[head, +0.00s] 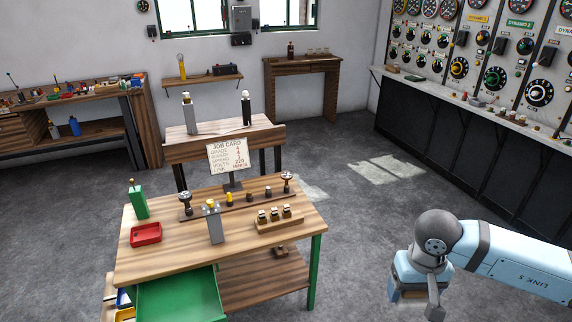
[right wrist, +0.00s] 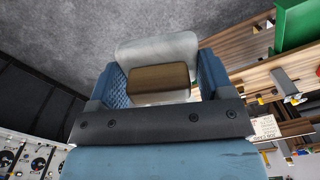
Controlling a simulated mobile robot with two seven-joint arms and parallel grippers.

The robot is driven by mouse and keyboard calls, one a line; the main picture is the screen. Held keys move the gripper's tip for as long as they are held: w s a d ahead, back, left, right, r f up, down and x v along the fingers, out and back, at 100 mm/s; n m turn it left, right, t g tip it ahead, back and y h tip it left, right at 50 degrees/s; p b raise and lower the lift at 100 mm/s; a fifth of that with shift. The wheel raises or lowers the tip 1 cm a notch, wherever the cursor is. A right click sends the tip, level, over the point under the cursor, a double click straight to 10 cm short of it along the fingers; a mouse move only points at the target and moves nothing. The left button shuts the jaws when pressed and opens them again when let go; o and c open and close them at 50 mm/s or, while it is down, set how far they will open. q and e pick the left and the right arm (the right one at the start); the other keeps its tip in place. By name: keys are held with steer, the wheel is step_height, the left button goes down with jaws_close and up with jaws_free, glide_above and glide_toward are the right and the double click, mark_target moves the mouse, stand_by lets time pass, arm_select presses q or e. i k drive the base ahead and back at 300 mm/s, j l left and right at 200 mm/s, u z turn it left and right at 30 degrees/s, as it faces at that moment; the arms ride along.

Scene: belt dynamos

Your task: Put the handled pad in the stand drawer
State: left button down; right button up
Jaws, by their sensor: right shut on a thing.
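My right gripper (head: 408,284) hangs at the lower right of the head view, over the floor and to the right of the bench. It is shut on the handled pad, whose brown part shows just below the fingers (head: 413,295). In the right wrist view the handled pad has a brown block (right wrist: 160,78) and a pale part (right wrist: 155,48) between the blue fingers. The stand drawer (head: 178,300) is green and pulled open at the bench's front left; its visible floor looks empty. The pad is well apart from the drawer. My left gripper is not in view.
The wooden bench (head: 145,262) carries a red tray (head: 145,234), a green box (head: 138,203), a grey stand (head: 214,226), a job card (head: 228,158) and a small wooden rack (head: 279,222). A green leg (head: 315,270) stands between gripper and drawer. Floor around the gripper is clear.

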mark_target(188, 299)
steer(key=u, duration=0.8)
steer(key=i+u, duration=0.1)
steer(key=u, duration=0.25)
steer(key=i+l+u, duration=0.1)
steer(key=u, duration=0.25)
steer(key=i+u, duration=0.1)
steer(key=u, duration=0.3)
steer(key=i+l, duration=0.3)
steer(key=l, duration=0.2)
steer(key=i+l, duration=0.3)
steer(key=l, duration=0.15)
